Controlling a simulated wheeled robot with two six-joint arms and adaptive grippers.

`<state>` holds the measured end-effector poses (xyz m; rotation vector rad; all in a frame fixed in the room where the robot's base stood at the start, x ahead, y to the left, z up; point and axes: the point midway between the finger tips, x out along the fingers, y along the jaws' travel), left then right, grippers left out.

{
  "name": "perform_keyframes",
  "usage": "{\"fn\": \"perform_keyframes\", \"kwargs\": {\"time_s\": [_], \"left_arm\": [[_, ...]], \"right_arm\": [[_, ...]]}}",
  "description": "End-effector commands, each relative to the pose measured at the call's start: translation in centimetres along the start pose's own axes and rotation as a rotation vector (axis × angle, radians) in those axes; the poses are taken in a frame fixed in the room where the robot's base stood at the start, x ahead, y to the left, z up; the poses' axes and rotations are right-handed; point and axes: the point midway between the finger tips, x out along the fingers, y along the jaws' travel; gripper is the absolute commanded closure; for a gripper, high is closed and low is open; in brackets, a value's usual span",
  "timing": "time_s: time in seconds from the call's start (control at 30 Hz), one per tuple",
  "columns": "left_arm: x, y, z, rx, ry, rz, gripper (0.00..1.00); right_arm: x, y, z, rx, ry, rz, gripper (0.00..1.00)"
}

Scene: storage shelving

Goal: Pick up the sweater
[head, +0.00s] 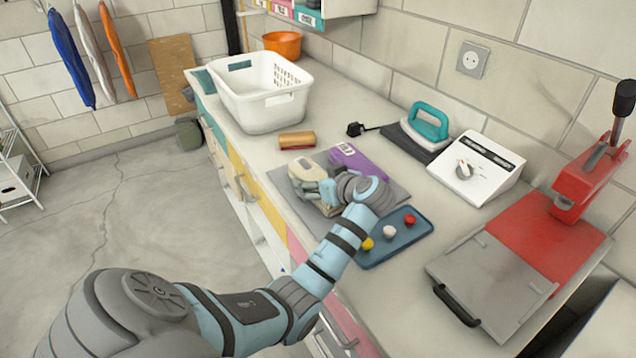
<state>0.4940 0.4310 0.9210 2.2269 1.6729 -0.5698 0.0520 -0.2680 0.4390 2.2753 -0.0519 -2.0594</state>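A grey mat (392,185) lies on the counter with folded cloth items on it. One is purple with a pale label (365,163); a beige one (301,167) lies to its left. I cannot tell for sure which is the sweater. My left gripper (322,190) is low over the front of the mat, beside these items. A beige piece shows under its fingers, partly hidden by them. The fingers are small and overlap the cloth, so I cannot see whether they are open or shut. My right gripper is not in view.
A blue tray (403,243) with small coloured knobs is close by my wrist. An iron (428,124), a white control box (478,172) and a red heat press (540,236) line the right.

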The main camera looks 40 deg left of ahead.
Motion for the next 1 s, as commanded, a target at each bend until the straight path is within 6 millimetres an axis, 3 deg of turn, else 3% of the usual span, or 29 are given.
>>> {"fn": "perform_keyframes", "kwargs": {"time_s": [0.03, 0.3, 0.67, 0.83, 1.0], "left_arm": [[0.0, 0.0, 0.0, 0.000, 0.000, 0.000, 0.41], [0.0, 0.0, 0.0, 0.000, 0.001, 0.000, 0.82], [-0.6, 0.0, -1.0, -0.002, 0.001, 0.000, 0.82], [-2.4, 0.1, -4.3, -0.005, 0.003, 0.002, 0.82], [-5.6, 0.1, -10.2, -0.008, 0.003, 0.003, 0.82]], "right_arm": [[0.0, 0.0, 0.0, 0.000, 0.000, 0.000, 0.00], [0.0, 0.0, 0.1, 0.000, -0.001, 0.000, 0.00], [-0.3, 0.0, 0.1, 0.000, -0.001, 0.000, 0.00], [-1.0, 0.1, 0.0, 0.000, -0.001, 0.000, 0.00], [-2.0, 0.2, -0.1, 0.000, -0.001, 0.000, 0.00]]}}
